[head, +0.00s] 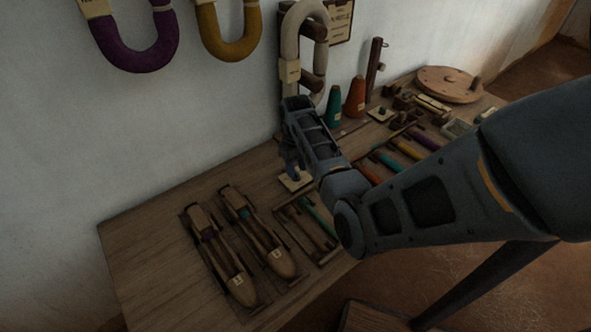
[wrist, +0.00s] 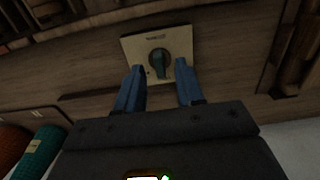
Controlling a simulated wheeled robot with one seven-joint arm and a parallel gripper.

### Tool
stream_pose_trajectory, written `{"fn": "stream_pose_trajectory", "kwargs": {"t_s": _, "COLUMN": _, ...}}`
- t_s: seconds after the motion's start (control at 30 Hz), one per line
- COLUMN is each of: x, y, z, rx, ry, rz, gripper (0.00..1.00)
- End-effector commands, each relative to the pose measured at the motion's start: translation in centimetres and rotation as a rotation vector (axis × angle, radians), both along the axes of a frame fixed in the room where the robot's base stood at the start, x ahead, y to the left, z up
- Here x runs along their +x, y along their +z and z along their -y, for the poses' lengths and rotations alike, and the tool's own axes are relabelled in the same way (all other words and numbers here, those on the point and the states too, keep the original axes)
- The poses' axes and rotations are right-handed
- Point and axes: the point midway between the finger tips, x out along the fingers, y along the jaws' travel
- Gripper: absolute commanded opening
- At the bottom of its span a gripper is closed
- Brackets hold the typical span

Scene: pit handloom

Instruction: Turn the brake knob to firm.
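In the wrist view my gripper (wrist: 161,67) is open, with one blue finger on each side of the knob and gaps between. The fingertips appear close to the plate's near edge; I cannot tell how far above it they are. In the head view my gripper (head: 292,172) points down over the cream plate (head: 296,186) on the bench and mostly hides the knob.
Two wooden shuttles (head: 222,262) lie in trays at the front left of the bench (head: 150,245). A tray of bobbins (head: 306,228) lies nearby. Teal (head: 333,107) and orange (head: 355,97) cones stand behind. Yarn hanks (head: 137,55) hang on the wall.

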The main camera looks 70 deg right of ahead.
Motion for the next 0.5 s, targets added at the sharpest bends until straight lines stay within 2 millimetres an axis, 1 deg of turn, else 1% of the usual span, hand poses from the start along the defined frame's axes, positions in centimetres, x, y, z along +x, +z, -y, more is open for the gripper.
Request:
{"fn": "stream_pose_trajectory", "kwargs": {"t_s": 0.03, "x": -0.02, "y": -0.56, "z": 0.0, "rx": 0.001, "ry": 0.0, "rz": 0.0, "gripper": 0.37}}
{"fn": "stream_pose_trajectory", "kwargs": {"t_s": 0.1, "x": -0.01, "y": -1.04, "z": 0.0, "rx": 0.0, "ry": 0.0, "rz": 0.0, "gripper": 0.37}}
{"fn": "stream_pose_trajectory", "kwargs": {"t_s": 0.2, "x": -0.01, "y": -1.43, "z": 0.01, "rx": -0.001, "ry": 0.0, "rz": 0.001, "gripper": 0.37}}
{"fn": "stream_pose_trajectory", "kwargs": {"t_s": 0.43, "x": 0.01, "y": -1.49, "z": 0.0, "rx": -0.001, "ry": 0.0, "rz": 0.001, "gripper": 0.37}}
{"fn": "stream_pose_trajectory", "kwargs": {"t_s": 0.47, "x": 0.01, "y": -1.49, "z": 0.0, "rx": -0.001, "ry": 0.0, "rz": 0.001, "gripper": 0.36}}
{"fn": "stream_pose_trajectory", "kwargs": {"t_s": 0.5, "x": 0.01, "y": -1.49, "z": 0.0, "rx": -0.001, "ry": 0.0, "rz": 0.001, "gripper": 0.32}}
